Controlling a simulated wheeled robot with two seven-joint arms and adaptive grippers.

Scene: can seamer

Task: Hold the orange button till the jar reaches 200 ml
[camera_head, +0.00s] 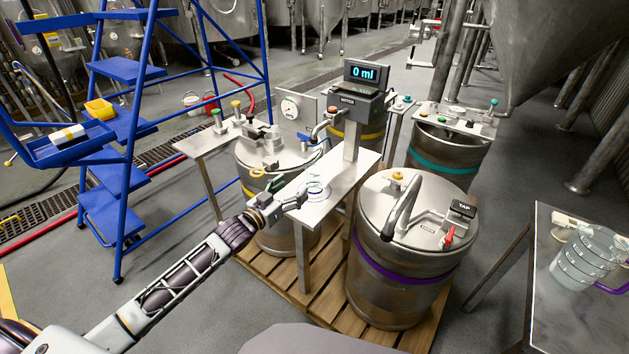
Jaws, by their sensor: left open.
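The meter display (363,73) reads 0 ml on top of a post. My right gripper is not in view.
A keg with a purple band (405,272) and a TAP fitting stands right of the bench, and a yellow-banded keg (285,240) stands left. A measuring jug (580,262) stands on the right table (560,325). A blue ladder (130,160) is at left.

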